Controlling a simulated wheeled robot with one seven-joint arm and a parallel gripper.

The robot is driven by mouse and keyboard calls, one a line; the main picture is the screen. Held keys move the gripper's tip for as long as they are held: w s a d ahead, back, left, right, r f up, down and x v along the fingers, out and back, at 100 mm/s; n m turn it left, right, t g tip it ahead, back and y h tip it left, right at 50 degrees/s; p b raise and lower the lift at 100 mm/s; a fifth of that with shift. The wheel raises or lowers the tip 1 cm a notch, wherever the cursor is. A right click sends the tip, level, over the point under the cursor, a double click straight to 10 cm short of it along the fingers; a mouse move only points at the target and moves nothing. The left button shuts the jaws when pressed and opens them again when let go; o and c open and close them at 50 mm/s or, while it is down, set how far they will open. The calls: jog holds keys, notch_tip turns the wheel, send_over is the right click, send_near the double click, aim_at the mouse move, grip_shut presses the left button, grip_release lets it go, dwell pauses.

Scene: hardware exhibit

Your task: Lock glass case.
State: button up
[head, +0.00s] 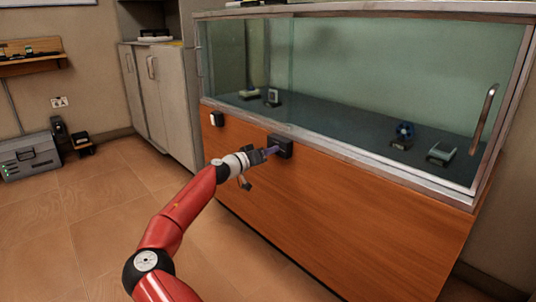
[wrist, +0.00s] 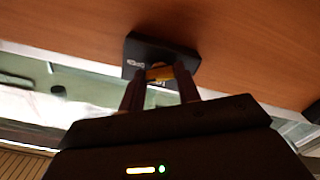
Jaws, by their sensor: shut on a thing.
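The glass case (head: 380,60) has a metal frame and stands on an orange-brown wooden base (head: 350,210). A vertical metal handle (head: 485,118) is on its right-hand glass. A small black lock box (head: 282,145) is on the front of the wooden base; it also shows in the wrist view (wrist: 138,52). My gripper (head: 268,152) is at this box. In the wrist view, my fingertips (wrist: 161,75) are shut on a small yellow piece (wrist: 159,73) at the box's face. The fingers partly hide the piece, so I cannot tell its exact shape or turn.
Several small exhibits, including a blue fan-like one (head: 404,132), stand inside the case. A smaller light-and-dark box (head: 217,119) is on the base further left. Grey cabinets (head: 160,95) stand at the back left, with a grey toolbox (head: 30,157) on the floor.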

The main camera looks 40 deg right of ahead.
jog(key=shift+n+p, duration=1.25)
jog(key=shift+n, duration=4.75)
jog(key=o, duration=1)
jog(key=a, duration=0.7)
jog(key=shift+s+a, duration=0.3)
jog(key=shift+a, duration=0.1)
